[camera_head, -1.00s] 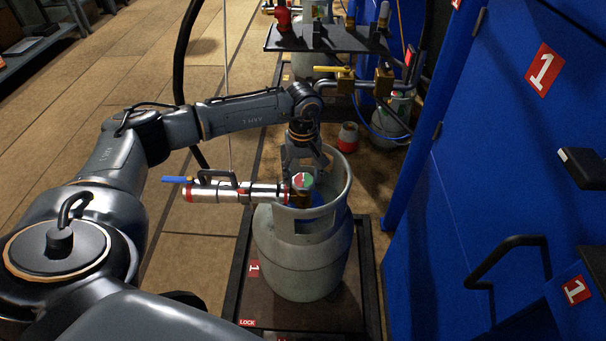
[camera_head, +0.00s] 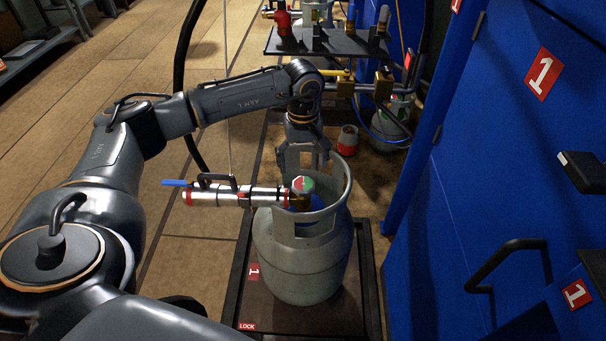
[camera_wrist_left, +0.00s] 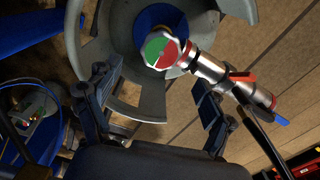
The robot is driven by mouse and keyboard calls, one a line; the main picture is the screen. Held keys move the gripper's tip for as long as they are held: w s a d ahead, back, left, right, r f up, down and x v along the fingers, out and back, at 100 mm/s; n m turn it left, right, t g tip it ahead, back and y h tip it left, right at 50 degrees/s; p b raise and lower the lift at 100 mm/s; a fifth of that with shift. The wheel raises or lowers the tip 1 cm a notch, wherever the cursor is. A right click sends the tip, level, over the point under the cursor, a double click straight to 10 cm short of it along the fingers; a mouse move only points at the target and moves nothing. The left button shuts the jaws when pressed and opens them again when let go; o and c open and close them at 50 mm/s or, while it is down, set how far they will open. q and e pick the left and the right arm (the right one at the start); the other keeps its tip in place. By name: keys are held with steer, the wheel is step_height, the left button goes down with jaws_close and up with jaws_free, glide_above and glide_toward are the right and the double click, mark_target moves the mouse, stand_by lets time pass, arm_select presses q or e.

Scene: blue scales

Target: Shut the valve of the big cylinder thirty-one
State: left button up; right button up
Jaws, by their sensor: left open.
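The big grey cylinder (camera_head: 300,262) stands upright on a dark platform with a red "1" label. Its valve has a round red-and-green knob (camera_head: 302,184), inside the cylinder's open collar. The knob also shows in the left wrist view (camera_wrist_left: 165,51), top centre, with the collar around it. A silver connector with a blue lever (camera_head: 228,195) is joined to the valve from the left. My left gripper (camera_head: 303,158) is open and empty, beside the far side of the knob. In the wrist view its two fingers (camera_wrist_left: 155,98) are spread apart, with the knob beyond them. My right gripper is not in view.
A blue cabinet (camera_head: 480,190) marked "1" stands close on the right, with protruding handles. Behind the cylinder are a dark shelf (camera_head: 330,42), pipes with a yellow lever (camera_head: 336,73) and smaller cylinders. The wooden floor (camera_head: 190,250) at left is open.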

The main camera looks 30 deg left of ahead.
mark_target(303, 182)
arm_select(q)
step_height(303, 182, up, 6)
steer(key=shift+r, duration=0.15)
stand_by(0.6)
